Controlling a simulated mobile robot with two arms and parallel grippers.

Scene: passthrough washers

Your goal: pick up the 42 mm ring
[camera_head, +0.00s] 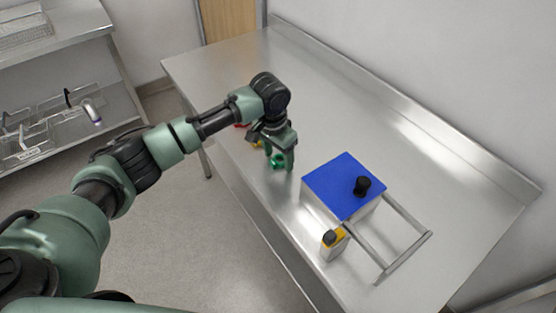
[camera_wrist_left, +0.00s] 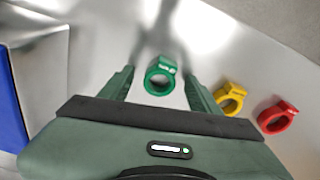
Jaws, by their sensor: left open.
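A green ring with a tab (camera_wrist_left: 150,85) lies on the steel table, between the fingers of my left gripper (camera_wrist_left: 158,74) as the left wrist view sees it. The tab carries a small label that I cannot read. My left gripper (camera_head: 281,160) is open, pointing down over the green ring (camera_head: 277,166) in the head view. A yellow ring (camera_wrist_left: 236,93) and a red ring (camera_wrist_left: 286,116) lie in a row to the right of it in the wrist view. I cannot tell from the labels which ring is 42 mm. My right gripper is not in view.
A box with a blue top (camera_head: 333,181) and a black knob (camera_head: 362,186) stands right of the gripper, with a metal rail frame (camera_head: 411,243) beside it. A yellow-and-grey container with a black cap (camera_head: 333,244) stands near the front edge. The table's back is clear.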

